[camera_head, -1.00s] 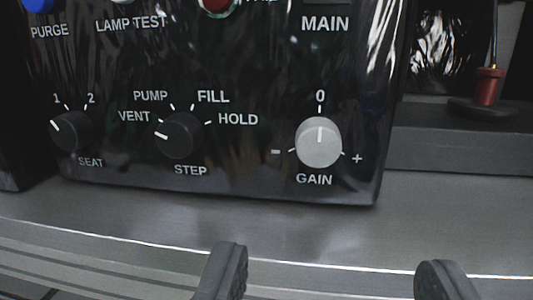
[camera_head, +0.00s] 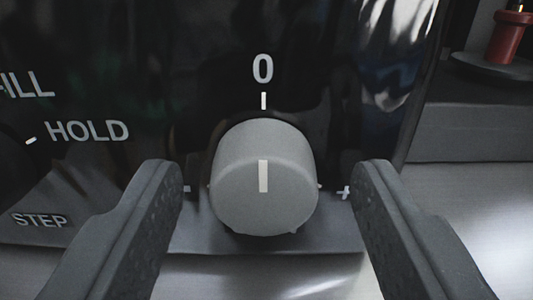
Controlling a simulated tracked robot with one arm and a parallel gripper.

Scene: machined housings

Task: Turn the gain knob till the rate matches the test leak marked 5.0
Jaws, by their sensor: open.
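The grey gain knob (camera_head: 263,180) sits on the glossy black panel (camera_head: 210,75) in the middle of the view. Its white pointer line is upright, in line with the 0 mark above it. A minus mark shows at its left and a plus mark at its right. My gripper (camera_head: 267,175) is open, with one dark finger to the left of the knob and one to the right. Gaps show between both fingers and the knob. The GAIN label is not visible. No rate readout and no test leak marked 5.0 can be seen.
Part of the STEP knob (camera_head: 12,172) with its HOLD mark is at the left edge. A red fitting (camera_head: 508,38) on a dark round base stands at the upper right. A bare metal surface (camera_head: 470,200) lies right of the panel.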

